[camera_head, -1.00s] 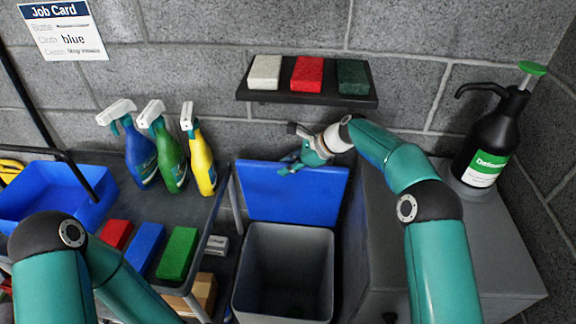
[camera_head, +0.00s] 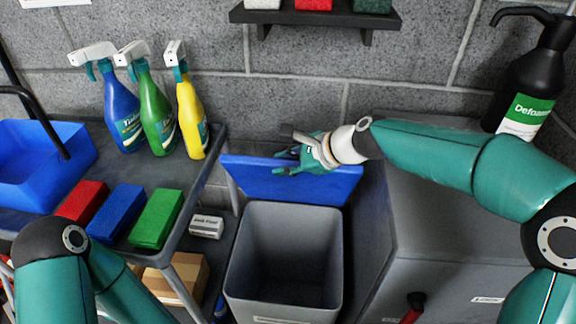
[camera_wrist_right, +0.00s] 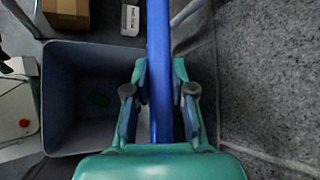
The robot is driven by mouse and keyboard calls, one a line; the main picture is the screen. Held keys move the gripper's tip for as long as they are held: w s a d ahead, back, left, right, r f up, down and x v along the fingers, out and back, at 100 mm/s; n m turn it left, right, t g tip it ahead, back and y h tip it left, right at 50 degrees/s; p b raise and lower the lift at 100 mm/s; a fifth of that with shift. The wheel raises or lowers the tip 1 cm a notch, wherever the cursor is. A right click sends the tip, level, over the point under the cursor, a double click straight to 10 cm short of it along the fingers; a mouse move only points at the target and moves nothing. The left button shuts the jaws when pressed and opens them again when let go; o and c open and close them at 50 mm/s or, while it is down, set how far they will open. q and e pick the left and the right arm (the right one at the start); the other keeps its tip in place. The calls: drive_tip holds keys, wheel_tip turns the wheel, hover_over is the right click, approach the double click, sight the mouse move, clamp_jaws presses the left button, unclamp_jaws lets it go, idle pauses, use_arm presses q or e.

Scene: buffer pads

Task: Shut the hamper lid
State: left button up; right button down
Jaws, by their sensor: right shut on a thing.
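The grey hamper (camera_head: 240,262) stands open on the floor between the cart and a grey cabinet; it also shows in the right wrist view (camera_wrist_right: 48,95). Its blue lid (camera_head: 250,180) is raised at the hamper's back edge and tilted forward. My right gripper (camera_head: 283,158) is shut on the lid's upper edge, near its middle. In the right wrist view the lid (camera_wrist_right: 160,70) is a blue strip seen edge-on between the two fingers. My left arm shows at the lower left, but its gripper is out of view.
The cart (camera_head: 200,165) at the left carries spray bottles (camera_head: 155,120), coloured pads (camera_head: 120,212) and a blue tub (camera_head: 35,165). A wall shelf (camera_head: 318,18) hangs above the lid. A black pump bottle (camera_head: 528,90) stands on the cabinet (camera_head: 440,235) at the right.

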drive_tip(key=s+a+f+t+b, duration=0.1)
drive_tip(key=s+f+b, duration=0.4)
drive_tip(key=s+b, duration=0.2)
drive_tip(key=shift+s+a+f+n, duration=0.2)
drive_tip(key=shift+s+a+n, duration=0.1)
drive_tip(key=shift+s+n, duration=0.15)
drive_tip(key=c, duration=1)
unclamp_jaws()
drive_tip(key=shift+d+r, duration=0.1)
drive_tip(key=shift+r, duration=0.05)
